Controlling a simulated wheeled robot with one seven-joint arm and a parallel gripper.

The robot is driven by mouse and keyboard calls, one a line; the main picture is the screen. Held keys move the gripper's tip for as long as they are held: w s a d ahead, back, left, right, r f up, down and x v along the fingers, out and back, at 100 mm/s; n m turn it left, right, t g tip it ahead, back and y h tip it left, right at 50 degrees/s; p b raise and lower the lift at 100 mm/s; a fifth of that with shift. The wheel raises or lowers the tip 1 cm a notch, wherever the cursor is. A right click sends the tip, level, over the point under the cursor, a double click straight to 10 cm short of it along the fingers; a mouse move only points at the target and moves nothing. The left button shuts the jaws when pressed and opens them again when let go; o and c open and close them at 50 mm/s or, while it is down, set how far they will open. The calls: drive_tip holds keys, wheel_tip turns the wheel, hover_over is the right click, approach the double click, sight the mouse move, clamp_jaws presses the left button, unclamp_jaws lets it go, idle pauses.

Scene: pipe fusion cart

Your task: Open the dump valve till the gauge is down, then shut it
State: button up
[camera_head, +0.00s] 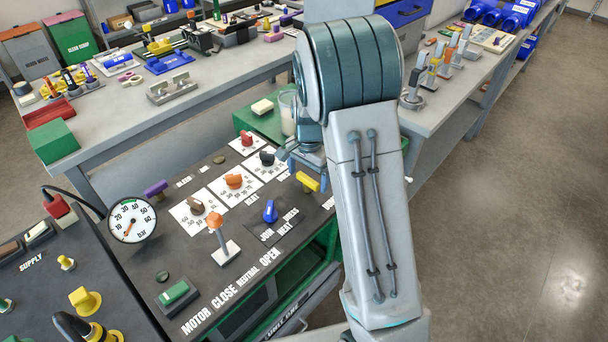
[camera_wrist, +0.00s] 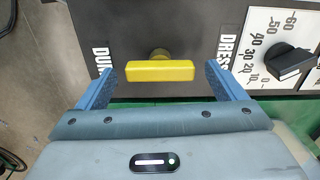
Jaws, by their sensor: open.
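The dump valve has a yellow bar handle (camera_wrist: 160,71) on a short brass stem, set on the dark panel. In the wrist view it lies crosswise between the two blue fingers of my gripper (camera_wrist: 158,74), with a gap at each end. My gripper is open and holds nothing. In the head view the yellow handle (camera_head: 308,182) shows at the panel's right edge, just below my gripper (camera_head: 296,158), which is partly hidden by my arm. The round white gauge (camera_head: 132,219) stands at the panel's left; its needle is too small to read surely.
A black knob (camera_wrist: 290,64) on a white scale plate sits right of the handle in the wrist view. The panel (camera_head: 190,262) also carries an orange-topped lever (camera_head: 216,224), a blue knob (camera_head: 270,211) and a green button (camera_head: 174,292). A workbench (camera_head: 150,115) stands behind.

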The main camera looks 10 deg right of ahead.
sight(307, 179)
wheel_tip(307, 179, up, 14)
drive_tip(key=shift+a+f, duration=0.15)
idle(0.6)
drive_tip(key=s+r+n+t, duration=0.2)
drive_tip(key=s+n, duration=0.8)
drive_tip(key=s, duration=1.4)
drive_tip(key=shift+t+p, duration=0.35)
drive_tip(key=shift+t, duration=0.05)
